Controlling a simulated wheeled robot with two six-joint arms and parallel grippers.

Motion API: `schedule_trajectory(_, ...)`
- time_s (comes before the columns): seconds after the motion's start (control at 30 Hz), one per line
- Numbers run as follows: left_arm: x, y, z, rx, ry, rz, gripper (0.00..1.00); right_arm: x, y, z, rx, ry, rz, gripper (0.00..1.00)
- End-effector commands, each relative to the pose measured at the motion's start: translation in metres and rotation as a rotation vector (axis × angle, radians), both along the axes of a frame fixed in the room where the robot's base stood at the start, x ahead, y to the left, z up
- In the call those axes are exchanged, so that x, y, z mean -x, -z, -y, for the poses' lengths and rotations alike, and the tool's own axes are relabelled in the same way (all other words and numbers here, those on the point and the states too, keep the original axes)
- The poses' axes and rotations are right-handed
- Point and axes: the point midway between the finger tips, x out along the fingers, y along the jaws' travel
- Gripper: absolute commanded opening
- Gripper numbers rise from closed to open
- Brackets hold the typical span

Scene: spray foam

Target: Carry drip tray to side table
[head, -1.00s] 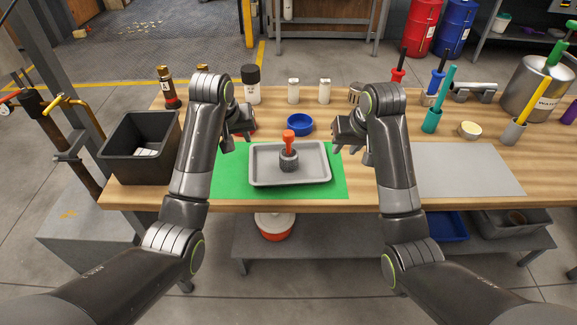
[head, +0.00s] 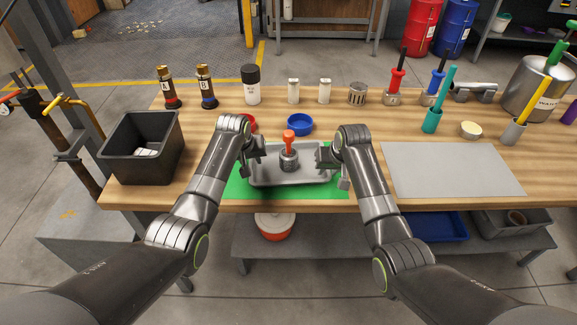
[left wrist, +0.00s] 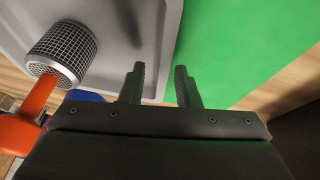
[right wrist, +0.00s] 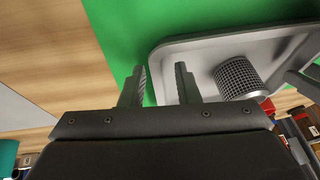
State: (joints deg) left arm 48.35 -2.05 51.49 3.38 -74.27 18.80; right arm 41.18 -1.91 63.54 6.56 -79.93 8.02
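The grey drip tray (head: 290,180) lies on a green mat (head: 240,188) at the bench's front. A dark ribbed cylinder with an orange handle (head: 289,158) stands in it; the cylinder shows mesh in the left wrist view (left wrist: 62,50). My left gripper (head: 252,160) is at the tray's left end, open, with the rim between its fingers in the left wrist view (left wrist: 158,75). My right gripper (head: 328,162) is at the right end, open, its fingers either side of the rim in the right wrist view (right wrist: 160,75). I cannot tell whether the fingers touch the rim.
A grey flat-topped stand (head: 75,215), possibly the side table, is at the left beside the bench. A black bin (head: 140,150) sits on the bench's left end. A blue dish (head: 300,124) and bottles stand behind the tray. A bare grey mat (head: 450,168) lies to the right.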

Motion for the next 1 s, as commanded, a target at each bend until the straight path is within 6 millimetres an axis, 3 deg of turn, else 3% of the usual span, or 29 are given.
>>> schedule_trajectory(0.57, -0.005, 0.012, 0.0008, 0.0, 0.0, 0.0, 0.29, -0.0046, 0.0122, -0.0023, 0.0, 0.0, 0.0, 0.29)
schedule_trajectory(0.8, -0.0048, 0.0119, 0.0008, 0.0, 0.0, 0.0, 0.0, -0.0045, 0.0121, -0.0022, 0.0, 0.0, 0.0, 0.0)
schedule_trajectory(1.0, -0.0047, 0.012, 0.0008, 0.0, 0.0, 0.0, 0.0, -0.0045, 0.0124, -0.0021, 0.0, 0.0, -0.001, 0.0)
